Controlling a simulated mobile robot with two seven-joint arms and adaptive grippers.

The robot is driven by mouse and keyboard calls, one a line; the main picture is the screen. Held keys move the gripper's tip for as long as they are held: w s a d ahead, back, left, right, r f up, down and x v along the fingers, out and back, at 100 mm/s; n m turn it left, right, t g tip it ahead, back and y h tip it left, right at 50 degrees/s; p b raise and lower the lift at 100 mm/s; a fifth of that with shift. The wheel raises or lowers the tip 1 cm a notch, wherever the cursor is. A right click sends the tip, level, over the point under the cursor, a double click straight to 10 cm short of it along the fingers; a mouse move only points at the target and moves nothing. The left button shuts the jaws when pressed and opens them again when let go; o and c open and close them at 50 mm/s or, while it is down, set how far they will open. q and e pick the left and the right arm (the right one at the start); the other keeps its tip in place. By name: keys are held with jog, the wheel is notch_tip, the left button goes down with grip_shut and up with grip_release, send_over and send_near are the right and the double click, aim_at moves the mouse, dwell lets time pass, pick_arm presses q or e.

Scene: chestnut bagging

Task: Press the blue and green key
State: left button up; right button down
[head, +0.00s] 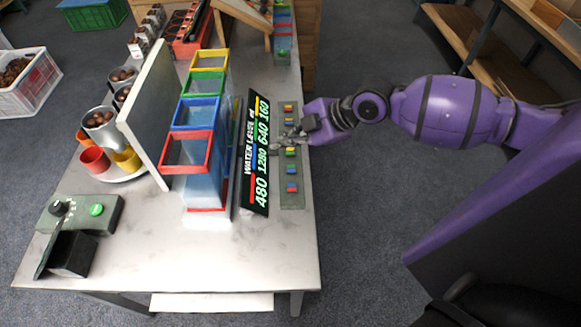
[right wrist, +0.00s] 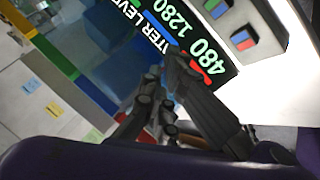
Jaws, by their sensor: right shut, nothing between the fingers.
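A grey key strip (head: 291,202) lies along the table's right edge with several two-coloured keys in a row. The blue and green key (head: 291,170) looks to be second from the near end; a blue and green key also shows at the top of the right wrist view (right wrist: 216,8). My right gripper (head: 288,139) is shut and empty over the middle of the strip, farther along than that key. It covers part of the strip, and contact cannot be told. Its fingers (right wrist: 160,105) also show in the right wrist view. My left gripper is not in view.
A black water level sign (head: 258,192) stands just left of the strip. Beside it are stacked clear containers with coloured rims (head: 186,152) and a grey upright board (head: 150,110). A blue and red key (right wrist: 243,40) is at the strip's near end.

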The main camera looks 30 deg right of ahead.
jog(key=f, duration=0.2)
jog(key=b, duration=0.3)
send_over(291, 169)
jog(key=a, duration=0.2)
jog(key=f, duration=0.3)
jog(key=s+f, duration=0.1)
jog(key=f, duration=0.1)
jog(key=shift+d+f, duration=0.2)
jog(key=shift+f, duration=0.05)
jog(key=shift+f+b, duration=0.4)
jog(key=shift+f, duration=0.2)
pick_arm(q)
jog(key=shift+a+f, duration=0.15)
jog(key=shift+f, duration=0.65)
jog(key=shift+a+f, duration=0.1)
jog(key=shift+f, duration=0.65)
pick_arm(e)
jog(key=shift+w, duration=0.15)
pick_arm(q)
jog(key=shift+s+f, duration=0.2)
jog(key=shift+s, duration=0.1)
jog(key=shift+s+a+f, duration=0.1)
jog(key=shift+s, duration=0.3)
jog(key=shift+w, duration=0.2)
pick_arm(e)
jog(key=shift+f, duration=0.1)
